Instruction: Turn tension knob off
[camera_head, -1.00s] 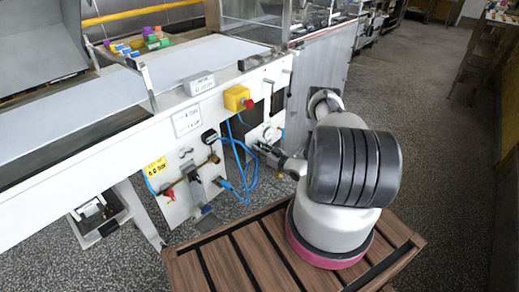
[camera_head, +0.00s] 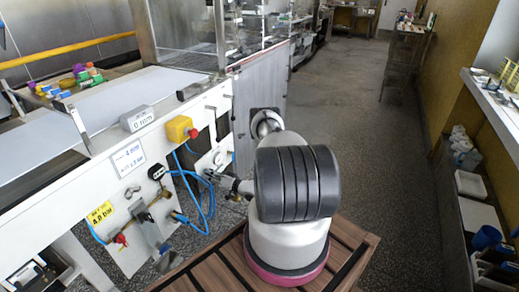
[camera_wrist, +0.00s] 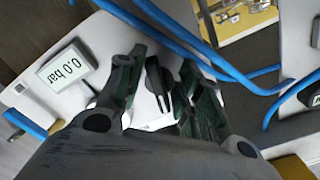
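In the wrist view, a black elongated knob (camera_wrist: 155,88) on a white panel sits between the two fingers of my gripper (camera_wrist: 160,85). It looks like the tension knob, but I see no name on it. The fingers are apart, one on each side of the knob, with a gap clear on its left; whether the right finger touches it I cannot tell. In the head view my gripper (camera_head: 214,177) is at the machine's white side panel, low and right of the yellow box with a red button. The knob cannot be made out there.
A display (camera_wrist: 66,67) reading "0.0 bar" stands left of the fingers. Blue hoses (camera_wrist: 195,42) cross close by; they also loop beside my gripper in the head view (camera_head: 205,215). The yellow button box (camera_head: 180,129) is above. A shelf with bins (camera_head: 470,200) lines the right wall.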

